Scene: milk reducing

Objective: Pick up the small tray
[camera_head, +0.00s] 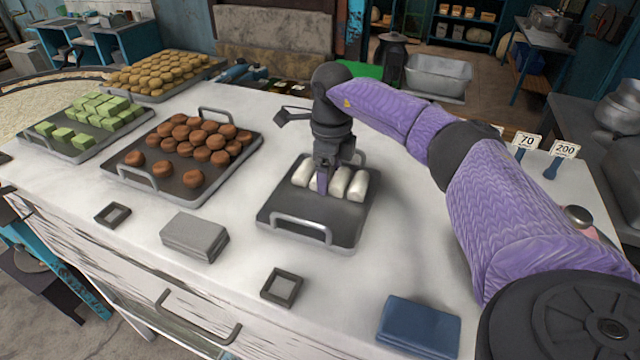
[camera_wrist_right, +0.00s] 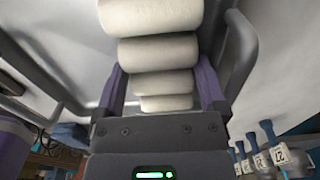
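A dark tray (camera_head: 285,222) with a metal handle at each end stands on the white counter and carries several white rolls (camera_head: 357,186). My right gripper (camera_head: 325,180) points down over this tray, with a purple finger in front of the rolls. The wrist view shows the rolls (camera_wrist_right: 158,52) in a row between the two spread fingers of this gripper (camera_wrist_right: 160,80). I cannot tell whether the fingers touch a roll. My left gripper is not in view.
Trays of brown cakes (camera_head: 190,148), green cubes (camera_head: 92,122) and yellow pieces (camera_head: 158,76) stand at the left. A grey box (camera_head: 194,236) and a blue box (camera_head: 419,326) lie near the front. Price tags (camera_head: 526,141) stand at the right. The counter between these is clear.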

